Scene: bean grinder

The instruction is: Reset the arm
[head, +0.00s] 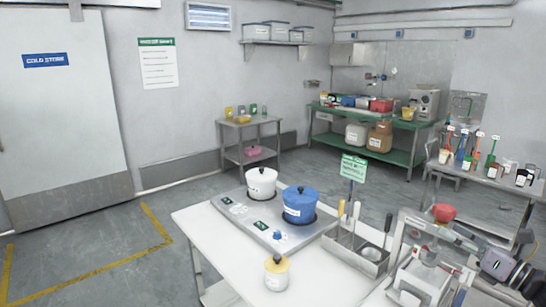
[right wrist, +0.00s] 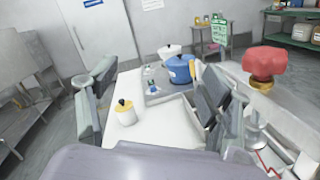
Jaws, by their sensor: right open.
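My right gripper (head: 424,252) is at the lower right of the head view, over the right end of the white table. In the right wrist view its two grey fingers (right wrist: 158,108) stand wide apart, with nothing held between them. The gap faces the table with the pots. My left gripper is in neither view.
On the white table (head: 205,225) stand a white pot (head: 261,182), a blue pot (head: 299,204), a yellow-lidded jar (head: 277,272) and a utensil holder (head: 352,246). A red-topped object (head: 443,212) is close beside my right gripper. Open floor lies left.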

